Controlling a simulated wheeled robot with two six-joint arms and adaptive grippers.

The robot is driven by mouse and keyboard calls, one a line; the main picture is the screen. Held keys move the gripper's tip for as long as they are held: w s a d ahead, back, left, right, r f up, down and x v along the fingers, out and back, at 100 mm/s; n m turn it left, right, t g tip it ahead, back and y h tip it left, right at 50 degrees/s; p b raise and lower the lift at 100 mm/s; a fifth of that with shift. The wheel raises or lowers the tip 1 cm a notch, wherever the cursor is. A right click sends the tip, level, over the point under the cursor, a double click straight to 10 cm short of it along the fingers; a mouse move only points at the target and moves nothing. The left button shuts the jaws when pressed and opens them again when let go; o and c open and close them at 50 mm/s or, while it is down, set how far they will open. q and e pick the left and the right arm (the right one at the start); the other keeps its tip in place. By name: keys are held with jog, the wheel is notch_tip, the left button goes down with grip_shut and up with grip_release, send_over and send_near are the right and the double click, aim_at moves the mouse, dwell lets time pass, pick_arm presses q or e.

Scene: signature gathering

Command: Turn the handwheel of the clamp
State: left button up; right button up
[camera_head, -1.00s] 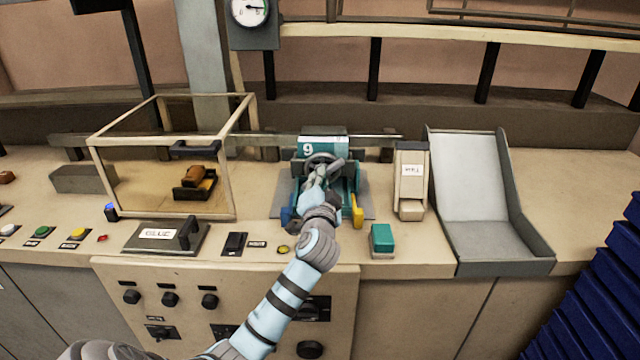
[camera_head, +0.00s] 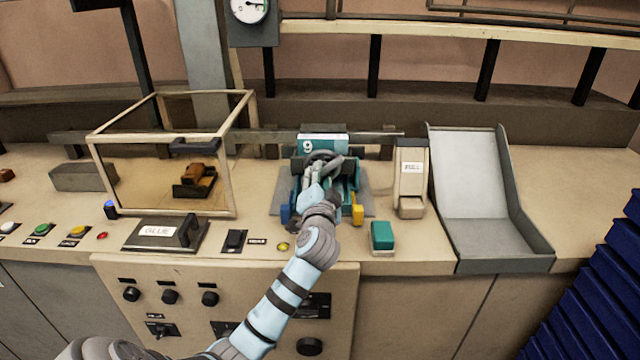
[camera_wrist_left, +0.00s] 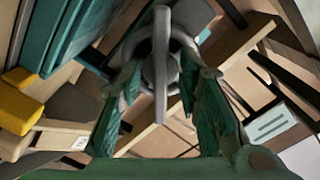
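The clamp is a teal device marked 9 (camera_head: 322,144) on a grey base plate, in the middle of the bench. Its grey handwheel (camera_head: 334,160) faces me and is partly covered by my left gripper (camera_head: 316,178). In the left wrist view the handwheel (camera_wrist_left: 161,62) is seen nearly edge-on. Its rim stands between the two green fingers of my left gripper (camera_wrist_left: 163,95). The fingers are apart, and a gap shows on each side of the rim. Whether a fingertip touches the wheel is not clear. My right gripper is not in view.
A framed clear box (camera_head: 165,212) stands left of the clamp. A beige labelled unit (camera_head: 411,185), a teal button block (camera_head: 382,237) and a grey chute (camera_head: 478,180) are to the right. A GLUE-labelled lid (camera_head: 160,236) and several buttons line the front. Blue crates (camera_head: 605,290) are at lower right.

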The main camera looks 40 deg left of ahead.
pick_arm(q)
jog(key=v, duration=1.2)
jog(key=shift+w, duration=0.1)
